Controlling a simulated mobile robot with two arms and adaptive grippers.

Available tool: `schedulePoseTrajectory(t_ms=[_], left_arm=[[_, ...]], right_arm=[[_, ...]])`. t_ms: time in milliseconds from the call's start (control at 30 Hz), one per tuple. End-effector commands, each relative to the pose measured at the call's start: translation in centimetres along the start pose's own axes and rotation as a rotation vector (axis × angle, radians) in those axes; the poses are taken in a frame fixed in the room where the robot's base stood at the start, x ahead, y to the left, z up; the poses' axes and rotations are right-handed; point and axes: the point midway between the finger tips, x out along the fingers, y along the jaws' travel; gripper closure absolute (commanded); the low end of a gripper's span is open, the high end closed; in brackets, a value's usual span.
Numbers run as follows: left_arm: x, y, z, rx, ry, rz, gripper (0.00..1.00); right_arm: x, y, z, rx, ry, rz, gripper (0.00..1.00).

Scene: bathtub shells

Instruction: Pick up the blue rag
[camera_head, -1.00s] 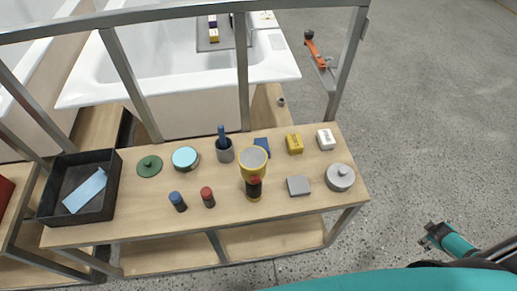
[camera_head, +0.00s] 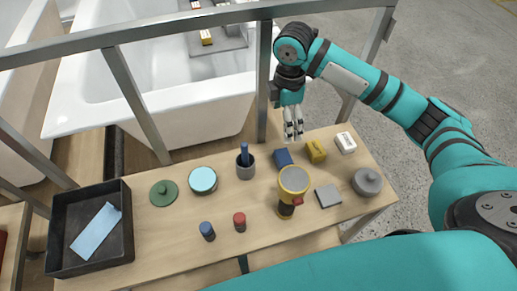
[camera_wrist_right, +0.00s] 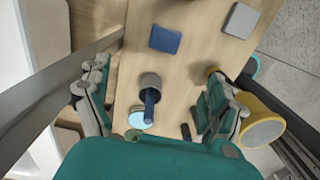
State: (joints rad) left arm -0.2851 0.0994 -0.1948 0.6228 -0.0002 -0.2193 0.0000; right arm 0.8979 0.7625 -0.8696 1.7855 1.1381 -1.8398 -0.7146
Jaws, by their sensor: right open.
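A small dark blue folded square (camera_head: 283,157), which looks like the blue rag, lies flat on the wooden table between the grey cup and the yellow block. It also shows near the top of the right wrist view (camera_wrist_right: 165,39). My right gripper (camera_head: 293,131) reaches in over the table's back edge, just above and behind the square in the head view. Its fingers (camera_wrist_right: 152,100) are spread, with nothing between them. A pale blue sheet (camera_head: 95,231) lies in the black tray (camera_head: 62,268). My left gripper is out of view.
The grey cup (camera_head: 246,171) holds a blue-handled tool. A yellow flashlight (camera_head: 293,181) stands in front of the square, a yellow block (camera_head: 316,151) to its right. A metal frame bar (camera_head: 262,80) rises beside my right gripper. A grey block (camera_head: 328,196) lies nearby.

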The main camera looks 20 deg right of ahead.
Motion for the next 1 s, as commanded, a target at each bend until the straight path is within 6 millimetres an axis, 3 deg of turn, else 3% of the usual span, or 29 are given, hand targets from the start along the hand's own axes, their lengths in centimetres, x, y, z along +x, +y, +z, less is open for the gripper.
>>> schedulePoseTrajectory(t_ms=[100, 167, 333, 467, 567, 767, 900, 1000], left_arm=[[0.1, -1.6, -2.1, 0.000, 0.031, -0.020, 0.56], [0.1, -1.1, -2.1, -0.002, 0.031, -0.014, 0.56], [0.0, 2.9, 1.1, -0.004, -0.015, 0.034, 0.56], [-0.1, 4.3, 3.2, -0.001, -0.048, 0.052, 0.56], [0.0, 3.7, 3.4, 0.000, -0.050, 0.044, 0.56], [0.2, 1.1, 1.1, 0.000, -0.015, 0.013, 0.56], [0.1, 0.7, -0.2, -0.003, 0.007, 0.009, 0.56], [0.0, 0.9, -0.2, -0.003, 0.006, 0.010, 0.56]], right_arm=[[0.9, -0.2, -0.1, -0.009, -0.003, -0.008, 0.08], [2.0, -0.3, -0.1, -0.009, -0.002, -0.009, 0.08], [5.8, -0.2, -0.1, -0.006, -0.002, -0.008, 0.08], [8.6, -0.2, -0.1, -0.006, -0.002, -0.007, 0.08], [10.4, -0.2, -0.2, -0.006, -0.001, -0.006, 0.08], [12.0, -0.1, -0.1, -0.005, 0.000, -0.003, 0.08], [13.3, -0.3, -0.1, -0.006, -0.001, -0.005, 0.08], [14.8, -0.3, 0.0, -0.005, -0.001, -0.005, 0.08]])
